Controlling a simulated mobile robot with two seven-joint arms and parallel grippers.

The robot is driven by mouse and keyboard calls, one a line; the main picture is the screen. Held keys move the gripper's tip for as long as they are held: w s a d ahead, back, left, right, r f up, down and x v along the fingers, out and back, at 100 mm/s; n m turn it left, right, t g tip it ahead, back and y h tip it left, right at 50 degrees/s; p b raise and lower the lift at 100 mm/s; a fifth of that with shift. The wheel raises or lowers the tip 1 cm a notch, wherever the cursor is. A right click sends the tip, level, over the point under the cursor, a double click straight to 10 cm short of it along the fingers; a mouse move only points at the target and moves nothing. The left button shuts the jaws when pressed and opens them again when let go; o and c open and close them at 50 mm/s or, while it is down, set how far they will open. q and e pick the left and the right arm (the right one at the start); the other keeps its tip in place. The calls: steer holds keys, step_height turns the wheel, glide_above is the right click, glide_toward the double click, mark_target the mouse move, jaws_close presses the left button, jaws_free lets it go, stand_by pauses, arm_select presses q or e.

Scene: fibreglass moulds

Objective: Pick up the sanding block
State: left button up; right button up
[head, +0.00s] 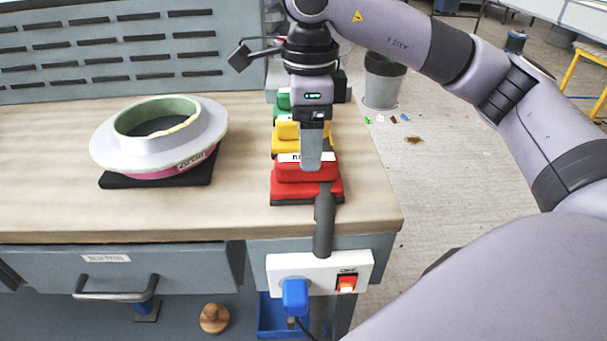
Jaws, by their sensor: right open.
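A row of coloured sanding blocks runs along the bench's right end. The red block (292,187) is nearest, with a white label on top. Behind it is a yellow block (287,139), and farther back a green block (283,101), mostly hidden by my gripper. My right gripper (312,166) points down, open, with its fingers over or in front of the red block's right part. The fingers overlap in this view, so I cannot tell whether they touch the block. My left gripper is not in view.
A white ring-shaped mould (211,120) sits on a black pad (116,181) at left. A grey bin (382,82) stands on the floor. Bare bench (240,185) lies between mould and blocks.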

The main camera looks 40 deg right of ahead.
step_height(320, 180, down, 4)
steer(key=shift+w+f, duration=0.15)
steer(key=shift+f, duration=0.1)
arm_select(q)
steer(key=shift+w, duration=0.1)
arm_select(e)
steer(key=shift+a, duration=0.1)
steer(key=shift+c, duration=0.3)
steer(key=c, duration=1.1)
steer(key=shift+r, duration=0.1)
